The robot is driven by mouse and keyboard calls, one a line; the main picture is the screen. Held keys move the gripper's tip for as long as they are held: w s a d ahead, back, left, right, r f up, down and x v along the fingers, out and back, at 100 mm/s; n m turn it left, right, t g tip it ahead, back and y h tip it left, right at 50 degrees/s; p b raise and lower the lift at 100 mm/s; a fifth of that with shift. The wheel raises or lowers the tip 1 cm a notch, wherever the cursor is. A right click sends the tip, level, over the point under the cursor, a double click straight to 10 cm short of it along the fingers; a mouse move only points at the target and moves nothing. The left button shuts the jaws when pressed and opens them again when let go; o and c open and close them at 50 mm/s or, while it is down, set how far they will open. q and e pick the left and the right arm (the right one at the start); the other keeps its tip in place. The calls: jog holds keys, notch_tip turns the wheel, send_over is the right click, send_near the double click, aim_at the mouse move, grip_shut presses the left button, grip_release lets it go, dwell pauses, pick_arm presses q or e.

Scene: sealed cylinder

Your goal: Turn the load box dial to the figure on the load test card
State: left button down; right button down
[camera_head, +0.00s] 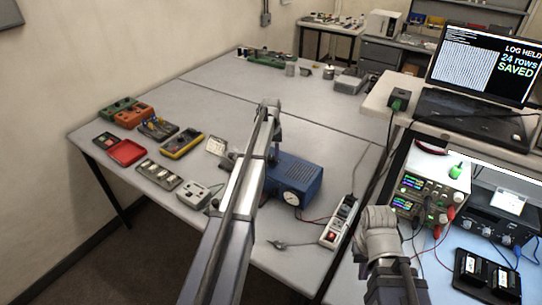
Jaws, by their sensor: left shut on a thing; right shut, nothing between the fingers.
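A blue box (306,186) stands in the middle of the near bench, with a round white dial face (291,198) on its front. I take it for the load box; its figures are too small to read. My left gripper (273,154) points down at the back left edge of the box. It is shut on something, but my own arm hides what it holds. A small white card (217,147) stands tilted to the left of my arm; its writing is unreadable, and I cannot tell if it is the load test card. My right gripper (380,222) is shut and empty near the right bench.
A grey box (194,193), a yellow meter (181,145) and a red tray (126,152) lie on the left. A power strip (339,222) and cables lie right of the blue box. Supplies (428,203) and a laptop (478,75) stand right.

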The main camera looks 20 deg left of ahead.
aim_at(271, 157)
pick_arm(q)
jog(key=n, duration=0.4)
jog(key=shift+n, duration=2.1)
jog(key=c, duration=0.5)
grip_release()
notch_tip(271, 157, up, 8)
jog(key=p, duration=0.8)
jog(key=shift+f, duration=0.1)
